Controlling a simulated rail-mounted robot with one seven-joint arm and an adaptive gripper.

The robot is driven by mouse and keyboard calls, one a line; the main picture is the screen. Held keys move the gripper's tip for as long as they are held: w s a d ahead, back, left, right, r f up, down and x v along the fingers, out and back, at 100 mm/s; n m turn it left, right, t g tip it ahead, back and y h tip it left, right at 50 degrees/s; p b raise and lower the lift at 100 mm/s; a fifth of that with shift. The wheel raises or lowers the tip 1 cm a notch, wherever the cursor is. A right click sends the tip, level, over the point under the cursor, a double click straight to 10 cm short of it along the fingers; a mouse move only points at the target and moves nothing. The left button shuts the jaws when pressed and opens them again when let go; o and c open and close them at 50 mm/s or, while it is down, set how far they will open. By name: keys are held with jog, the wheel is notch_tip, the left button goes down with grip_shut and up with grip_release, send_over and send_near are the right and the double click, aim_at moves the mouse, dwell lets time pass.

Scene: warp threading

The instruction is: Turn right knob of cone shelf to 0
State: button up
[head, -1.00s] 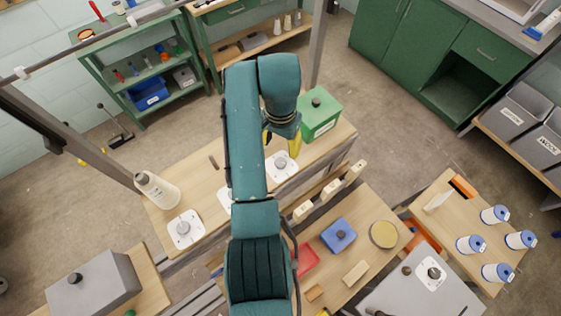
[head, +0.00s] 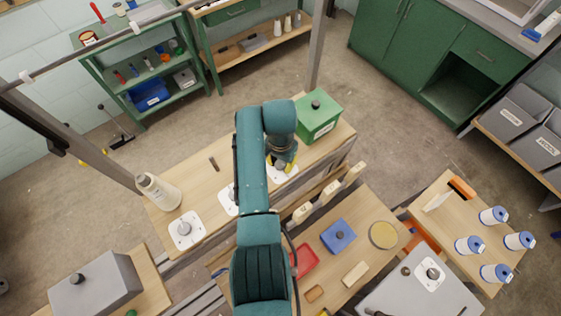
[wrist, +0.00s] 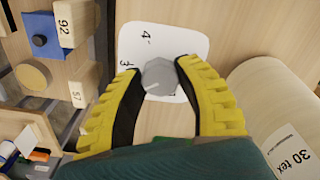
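The cone shelf (head: 205,165) is a long wooden board running diagonally under my arm. Its right knob (wrist: 160,76) is grey and faceted, on a white dial plate (wrist: 140,36) with a 4 and a 3 visible in the wrist view. In the head view my gripper hides most of this knob and its plate. My gripper (wrist: 158,68) has its yellow fingers close against both sides of the knob and seems shut on it. The pointer and the 0 mark cannot be made out. The left knob (head: 184,228) and part of the middle plate (head: 227,198) also show.
A green box (head: 318,115) stands at the shelf's right end. A pale cone (head: 158,190) stands at the left. A cone labelled 30 tex (wrist: 275,110) is close to the right finger in the wrist view. Numbered wooden blocks (wrist: 78,22) line the opposite side.

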grip_shut()
